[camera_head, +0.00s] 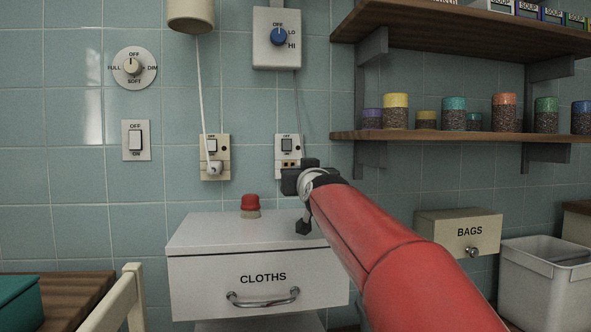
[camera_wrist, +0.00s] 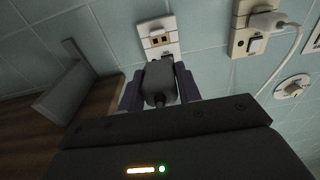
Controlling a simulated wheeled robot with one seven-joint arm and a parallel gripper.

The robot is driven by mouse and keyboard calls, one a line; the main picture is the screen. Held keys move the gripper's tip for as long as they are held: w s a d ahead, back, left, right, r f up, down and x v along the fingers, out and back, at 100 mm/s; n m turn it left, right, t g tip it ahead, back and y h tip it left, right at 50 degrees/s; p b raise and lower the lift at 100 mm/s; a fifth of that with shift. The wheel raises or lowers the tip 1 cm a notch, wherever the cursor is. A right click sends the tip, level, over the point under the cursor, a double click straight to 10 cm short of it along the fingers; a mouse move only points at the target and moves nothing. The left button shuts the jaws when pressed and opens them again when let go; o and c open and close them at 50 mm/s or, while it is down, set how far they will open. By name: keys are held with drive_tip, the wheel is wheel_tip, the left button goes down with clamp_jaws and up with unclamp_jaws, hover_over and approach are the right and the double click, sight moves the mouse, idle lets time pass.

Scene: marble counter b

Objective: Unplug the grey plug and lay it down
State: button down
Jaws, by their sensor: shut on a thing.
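The grey plug (camera_wrist: 158,82) is between my gripper's (camera_wrist: 158,90) two dark fingers in the wrist view, and they are shut on it. The right wall socket (camera_wrist: 157,36) lies beyond the plug, with its holes showing bare. The plug looks out of the socket and apart from it. In the head view my gripper (camera_head: 304,180) is just below the right socket (camera_head: 288,146), above the right end of the drawer unit; I cannot make out the plug there. A thin cord (camera_head: 297,100) hangs from the heater-style dial box (camera_head: 278,38) towards that socket.
The left socket (camera_head: 215,147) holds a white plug (camera_head: 214,168) with a white cord. Below stands the white CLOTHS drawer unit (camera_head: 200,231), with a red button (camera_head: 250,202) on its mostly clear top. A jar shelf (camera_head: 440,135) juts out at right.

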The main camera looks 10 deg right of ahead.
drive_tip(key=shift+r+g+p, duration=0.2)
drive_tip(key=shift+g+p, duration=0.4)
drive_tip(key=shift+p, duration=2.15)
drive_tip(key=shift+a+g+p, duration=0.15)
drive_tip(key=shift+g+p, duration=0.15)
drive_tip(key=shift+p, duration=0.1)
drive_tip(key=shift+g+p, duration=0.3)
drive_tip(key=shift+p, duration=0.1)
drive_tip(key=shift+d+f+g, duration=0.15)
drive_tip(key=shift+d+g, duration=0.05)
drive_tip(key=shift+g, duration=2)
drive_tip(key=shift+w, duration=0.2)
drive_tip(key=shift+f, duration=0.1)
